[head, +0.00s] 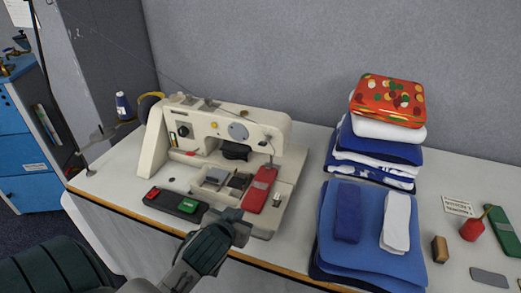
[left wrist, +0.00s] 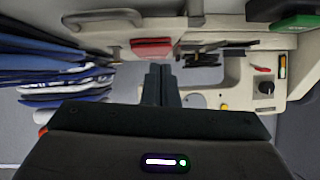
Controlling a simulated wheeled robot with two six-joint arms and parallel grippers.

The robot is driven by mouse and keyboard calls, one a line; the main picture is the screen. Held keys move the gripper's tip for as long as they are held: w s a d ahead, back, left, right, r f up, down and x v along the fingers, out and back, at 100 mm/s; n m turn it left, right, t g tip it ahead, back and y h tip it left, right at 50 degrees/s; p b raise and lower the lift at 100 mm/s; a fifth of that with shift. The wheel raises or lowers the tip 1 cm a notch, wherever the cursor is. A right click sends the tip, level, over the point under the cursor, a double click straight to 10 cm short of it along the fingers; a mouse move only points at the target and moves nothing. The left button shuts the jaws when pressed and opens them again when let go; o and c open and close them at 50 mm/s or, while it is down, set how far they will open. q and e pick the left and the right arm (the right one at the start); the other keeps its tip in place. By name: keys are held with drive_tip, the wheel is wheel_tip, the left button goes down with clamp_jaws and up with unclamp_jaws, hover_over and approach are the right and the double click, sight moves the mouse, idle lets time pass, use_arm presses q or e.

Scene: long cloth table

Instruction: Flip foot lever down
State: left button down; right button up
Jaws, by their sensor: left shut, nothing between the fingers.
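A cream sewing machine (head: 205,130) stands at the left of the cloth table (head: 115,165). Dark parts (head: 236,151) hang beneath its arm above the bed; I cannot tell which one is the foot lever, or whether it is up or down. My left gripper (head: 240,217) is shut and empty at the machine's front edge, below the red piece (head: 261,189). In the left wrist view its closed fingers (left wrist: 161,84) point toward the machine's bed and needle area, with a dark part (left wrist: 200,58) just beyond. My right gripper is out of view.
A black tray with a green block (head: 187,206) lies at the machine's front left. Folded blue cloths (head: 375,255) and a taller fabric stack (head: 375,155) stand to the right. A blue thread spool (head: 123,106) is behind on the left.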

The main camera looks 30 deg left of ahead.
use_arm(q)
drive_tip(key=w+r+t, duration=0.3)
drive_tip(key=r, duration=0.5)
drive_tip(key=w+a+r+t, duration=0.1)
drive_tip(key=w+r+t, duration=0.2)
drive_tip(key=r, duration=0.4)
drive_tip(key=shift+w+r+n+t, duration=0.35)
drive_tip(key=shift+r+n+t, duration=0.05)
drive_tip(key=r+p, duration=0.1)
drive_tip(key=p, duration=0.2)
hover_over(266, 141)
drive_tip(key=a+v, duration=0.1)
drive_tip(key=v, duration=0.2)
drive_tip(key=f, duration=0.2)
drive_tip(key=s+d+f, duration=0.1)
drive_tip(key=f, duration=0.1)
drive_tip(key=shift+p, duration=0.35)
